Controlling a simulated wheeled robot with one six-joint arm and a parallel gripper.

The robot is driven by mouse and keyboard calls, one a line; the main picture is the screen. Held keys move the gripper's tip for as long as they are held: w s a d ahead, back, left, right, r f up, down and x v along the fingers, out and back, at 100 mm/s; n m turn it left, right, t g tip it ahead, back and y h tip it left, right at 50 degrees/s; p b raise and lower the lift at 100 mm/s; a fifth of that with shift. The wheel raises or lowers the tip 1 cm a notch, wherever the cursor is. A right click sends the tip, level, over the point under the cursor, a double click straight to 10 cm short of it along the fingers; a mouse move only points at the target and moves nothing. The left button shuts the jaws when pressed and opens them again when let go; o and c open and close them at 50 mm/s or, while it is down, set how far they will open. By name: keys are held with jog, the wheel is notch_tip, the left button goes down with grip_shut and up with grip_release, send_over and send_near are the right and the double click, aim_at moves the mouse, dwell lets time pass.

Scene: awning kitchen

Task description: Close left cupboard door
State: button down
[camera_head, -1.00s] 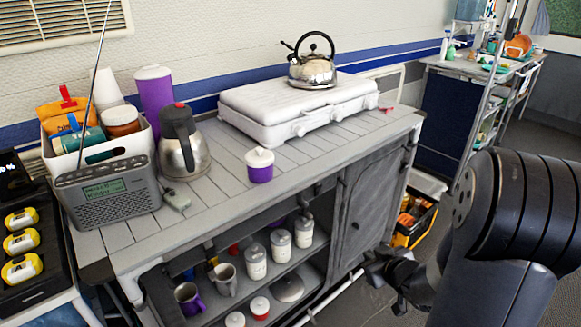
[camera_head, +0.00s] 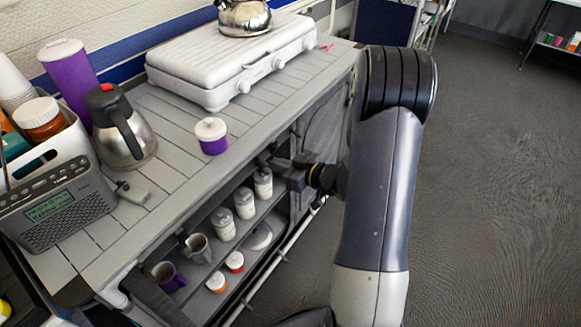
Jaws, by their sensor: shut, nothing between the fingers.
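The grey cupboard (camera_head: 200,225) has its left part open, showing shelves inside. A dark panel (camera_head: 152,302) stands out at the lower left end of the opening; it looks like the left cupboard door swung open, seen almost edge-on. The right cupboard door (camera_head: 322,130) is partly hidden behind my arm and looks closed. My gripper (camera_head: 284,172) is shut and empty, in front of the cupboard near the right end of the open shelves, well right of the dark panel. I cannot tell whether it touches the cupboard.
Several white-lidded jars (camera_head: 244,203), a grey mug (camera_head: 197,248) and a purple mug (camera_head: 166,275) stand on the shelf. The countertop holds a radio (camera_head: 55,210), a steel jug (camera_head: 122,130), a purple pot (camera_head: 212,137) and a white stove (camera_head: 240,65). The floor (camera_head: 480,200) at right is clear.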

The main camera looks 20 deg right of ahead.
aim_at(257, 158)
jog(key=shift+x, duration=1.75)
jog(key=shift+f, duration=0.1)
